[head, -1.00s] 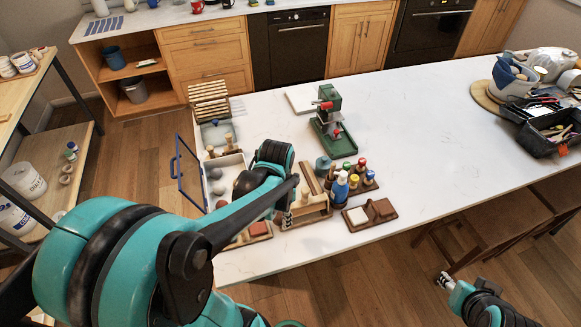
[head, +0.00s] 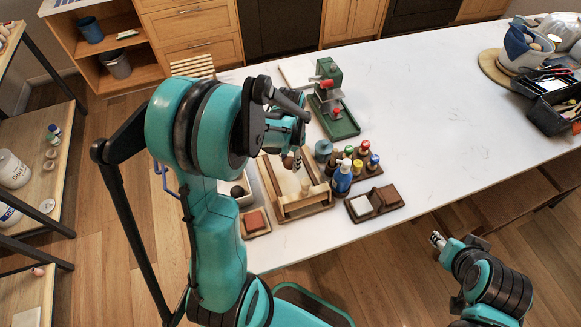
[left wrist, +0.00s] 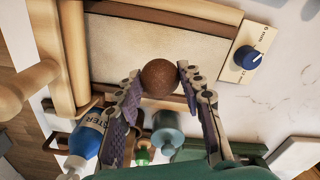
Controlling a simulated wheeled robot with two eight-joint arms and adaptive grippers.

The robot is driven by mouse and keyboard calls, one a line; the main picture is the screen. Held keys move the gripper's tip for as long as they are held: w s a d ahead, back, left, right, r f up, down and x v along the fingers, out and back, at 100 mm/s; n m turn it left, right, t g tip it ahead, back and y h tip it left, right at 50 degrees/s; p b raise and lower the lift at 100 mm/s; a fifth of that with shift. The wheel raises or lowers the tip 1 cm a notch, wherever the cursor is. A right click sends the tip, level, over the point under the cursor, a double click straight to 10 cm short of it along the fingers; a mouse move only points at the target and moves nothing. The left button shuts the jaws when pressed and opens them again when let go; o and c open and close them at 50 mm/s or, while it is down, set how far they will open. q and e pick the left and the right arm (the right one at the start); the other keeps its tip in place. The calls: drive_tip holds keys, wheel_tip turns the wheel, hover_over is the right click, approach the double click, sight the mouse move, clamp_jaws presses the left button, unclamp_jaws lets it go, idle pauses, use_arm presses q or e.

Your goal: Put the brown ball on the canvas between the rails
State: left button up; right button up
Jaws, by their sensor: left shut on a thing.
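The brown ball (left wrist: 160,78) is pinched between the fingertips of my left gripper (left wrist: 158,82) in the left wrist view. Behind it lies the pale canvas (left wrist: 150,50), with a dark rail (left wrist: 175,17) along its upper edge and another dark strip along its lower edge. The ball overlaps the canvas's lower part; I cannot tell its height above it. In the head view my left gripper (head: 297,160) is over the far part of the wooden canvas board (head: 305,207). My right gripper (head: 438,240) is off the table's front edge, too small to read.
A blue bottle (head: 342,180) and several coloured-cap bottles stand right of the board. A green press (head: 335,115) is behind. A brown tray (head: 388,198) with a white block is at right. A blue dial (left wrist: 248,57) is beside the canvas. The table's right side has free room.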

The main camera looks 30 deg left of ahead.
sight(290, 163)
use_arm(q)
drive_tip(key=shift+w+f, duration=0.35)
drive_tip(key=shift+f, duration=0.05)
drive_tip(key=shift+f+b, duration=0.45)
drive_tip(key=shift+f, duration=1.35)
drive_tip(key=shift+f, duration=0.1)
drive_tip(key=shift+f+b, duration=0.15)
drive_tip(key=shift+b, duration=0.15)
drive_tip(key=o, duration=1.2)
drive_tip(key=shift+c, duration=0.2)
drive_tip(key=shift+r, duration=0.2)
